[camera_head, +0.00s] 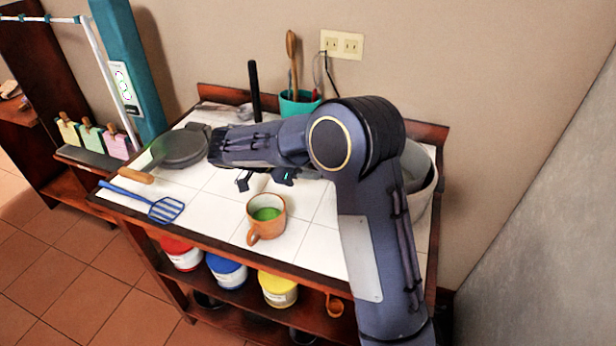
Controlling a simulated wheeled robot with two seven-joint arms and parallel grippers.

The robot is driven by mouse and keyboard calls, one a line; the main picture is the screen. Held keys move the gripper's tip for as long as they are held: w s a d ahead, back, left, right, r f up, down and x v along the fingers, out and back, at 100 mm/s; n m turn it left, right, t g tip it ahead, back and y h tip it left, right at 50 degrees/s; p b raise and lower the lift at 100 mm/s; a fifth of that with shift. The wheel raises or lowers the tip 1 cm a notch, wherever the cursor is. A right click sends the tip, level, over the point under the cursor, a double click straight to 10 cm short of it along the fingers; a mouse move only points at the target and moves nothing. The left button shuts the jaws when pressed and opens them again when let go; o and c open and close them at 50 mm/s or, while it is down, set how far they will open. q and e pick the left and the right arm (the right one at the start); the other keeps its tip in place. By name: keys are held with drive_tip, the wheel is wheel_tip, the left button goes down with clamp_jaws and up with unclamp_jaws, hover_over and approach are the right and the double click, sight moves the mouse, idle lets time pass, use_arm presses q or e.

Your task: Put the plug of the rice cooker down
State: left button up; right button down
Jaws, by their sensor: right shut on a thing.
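The rice cooker (418,205), a pale rounded body, stands at the right end of the tiled counter, mostly hidden behind my right arm. A thin dark cord (328,75) hangs below the wall outlet (342,44) and passes out of sight behind my arm. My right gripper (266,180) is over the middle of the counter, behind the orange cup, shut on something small. The arm and fingers hide most of what it holds, and the plug cannot be made out clearly. My left gripper is not in view.
A dark pan (180,147) and a blue slotted spatula (164,209) lie to the left. A teal utensil holder (299,103) stands at the back. Bare tiles (215,212) show between spatula and cup.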

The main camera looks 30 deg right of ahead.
drive_tip(key=shift+w+d+f, duration=0.1)
drive_tip(key=shift+d+f, duration=0.05)
drive_tip(key=shift+f, duration=0.05)
drive_tip(key=f, duration=0.3)
drive_tip(key=shift+w+d+f, duration=0.2)
drive_tip(key=shift+d+f, duration=0.05)
drive_tip(key=shift+f, duration=0.15)
drive_tip(key=shift+s+f+b, duration=0.1)
drive_tip(key=shift+f+b, duration=0.5)
drive_tip(key=shift+b, duration=0.35)
drive_tip(key=c, duration=1.1)
unclamp_jaws()
drive_tip(key=shift+a+f, duration=0.1)
drive_tip(key=shift+f, duration=0.05)
drive_tip(key=shift+o, duration=0.2)
